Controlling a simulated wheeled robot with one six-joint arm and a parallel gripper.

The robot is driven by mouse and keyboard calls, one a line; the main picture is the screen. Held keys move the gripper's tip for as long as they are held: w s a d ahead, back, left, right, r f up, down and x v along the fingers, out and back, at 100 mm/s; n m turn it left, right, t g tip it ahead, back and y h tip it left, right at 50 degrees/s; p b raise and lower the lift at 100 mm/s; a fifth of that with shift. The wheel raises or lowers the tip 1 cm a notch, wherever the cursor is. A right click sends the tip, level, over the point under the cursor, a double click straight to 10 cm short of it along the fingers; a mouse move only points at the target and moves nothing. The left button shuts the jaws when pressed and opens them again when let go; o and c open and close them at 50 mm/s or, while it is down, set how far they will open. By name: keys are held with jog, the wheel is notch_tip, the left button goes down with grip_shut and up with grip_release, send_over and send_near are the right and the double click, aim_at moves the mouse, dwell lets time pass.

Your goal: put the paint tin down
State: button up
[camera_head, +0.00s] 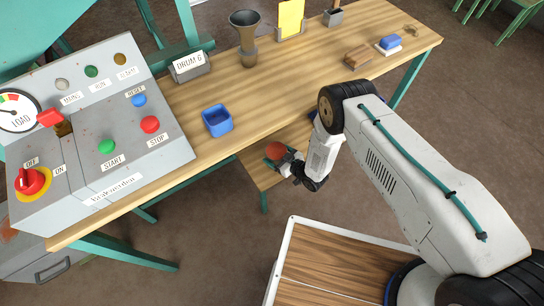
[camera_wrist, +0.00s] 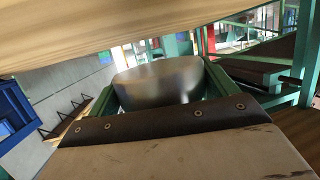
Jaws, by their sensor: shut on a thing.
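The paint tin shows in the head view as a small round reddish top (camera_head: 275,150). In the wrist view its smooth metallic grey side (camera_wrist: 160,82) fills the space between the green fingers. My gripper (camera_head: 279,158) is shut on the tin, just off the front edge of the wooden workbench (camera_head: 270,104). A lower wooden shelf (camera_head: 258,173) shows behind and below the gripper. I cannot tell how far the tin is from the shelf. The tin's underside is hidden.
On the bench stand a blue tray (camera_head: 217,121), a DRUM 6 sign (camera_head: 189,66), a dark funnel-topped cup (camera_head: 246,40), a brush (camera_head: 357,56) and a blue-and-white block (camera_head: 389,43). A grey control panel (camera_head: 95,130) fills the left end. The bench's middle is clear.

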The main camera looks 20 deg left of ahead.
jog(key=shift+w+a, duration=0.15)
jog(key=shift+a, duration=0.8)
jog(key=shift+w+a+f, duration=0.1)
jog(key=shift+a+f, duration=0.1)
jog(key=shift+f, duration=0.7)
jog(key=shift+a+f, duration=0.15)
jog(key=shift+f, duration=0.75)
jog(key=o, duration=1.5)
jog(key=shift+f, duration=0.15)
jog(key=shift+o, duration=0.2)
jog(key=v, duration=1.2)
